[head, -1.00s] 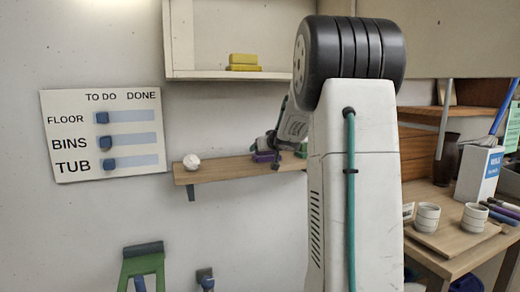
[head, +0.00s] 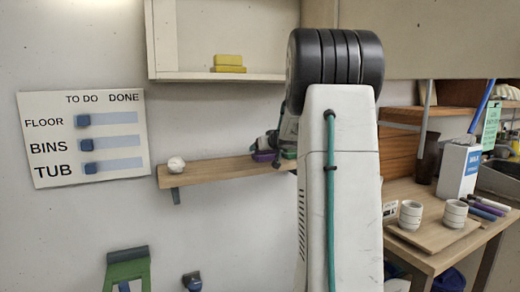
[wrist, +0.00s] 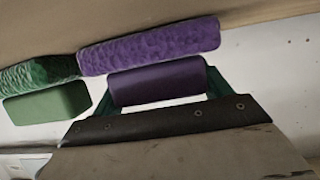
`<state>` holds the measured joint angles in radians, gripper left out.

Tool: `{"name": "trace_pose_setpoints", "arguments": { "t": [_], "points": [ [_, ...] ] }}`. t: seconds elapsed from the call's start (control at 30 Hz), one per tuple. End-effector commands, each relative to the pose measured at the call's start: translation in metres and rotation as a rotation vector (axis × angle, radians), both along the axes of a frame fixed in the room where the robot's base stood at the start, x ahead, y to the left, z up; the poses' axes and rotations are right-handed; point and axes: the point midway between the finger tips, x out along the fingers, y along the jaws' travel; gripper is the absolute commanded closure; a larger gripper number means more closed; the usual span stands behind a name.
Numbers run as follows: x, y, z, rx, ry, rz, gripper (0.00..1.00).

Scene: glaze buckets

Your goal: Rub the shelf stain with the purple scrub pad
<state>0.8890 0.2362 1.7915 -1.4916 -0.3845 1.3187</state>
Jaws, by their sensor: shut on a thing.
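The purple scrub pad (wrist: 158,80) has a smooth block and a rough purple face. My gripper (wrist: 160,92) is shut on its smooth block, with a green finger at either side. The rough face lies along the wooden shelf (wrist: 110,20); I cannot tell whether the pad is lifted clear. In the head view the purple pad (head: 263,156) shows small at the right part of the shelf (head: 215,169), under my gripper (head: 268,148), partly hidden by my arm. A green scrub pad (wrist: 48,103) sits close beside the purple one. I cannot make out the stain.
A white ball (head: 176,164) sits at the shelf's left end. Above hangs a cabinet with yellow blocks (head: 228,63). A to-do board (head: 85,137) is on the wall at left. A table at right holds cups (head: 411,214) and a white box (head: 458,168).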

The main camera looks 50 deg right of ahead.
Motion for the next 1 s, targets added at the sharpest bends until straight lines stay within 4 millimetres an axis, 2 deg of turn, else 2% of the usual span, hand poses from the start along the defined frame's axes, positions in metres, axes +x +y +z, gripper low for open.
{"name": "trace_pose_setpoints", "arguments": {
  "t": [0.17,0.37,0.8,1.0],
  "points": [
    [-0.006,-0.013,0.000,0.000,0.000,-0.001,0.50],
    [-0.006,-0.014,-0.003,0.000,0.000,0.001,0.50],
    [0.008,0.016,-0.008,0.003,0.003,0.003,0.50],
    [0.010,0.021,-0.009,0.005,0.004,0.002,0.50]
  ]
}}
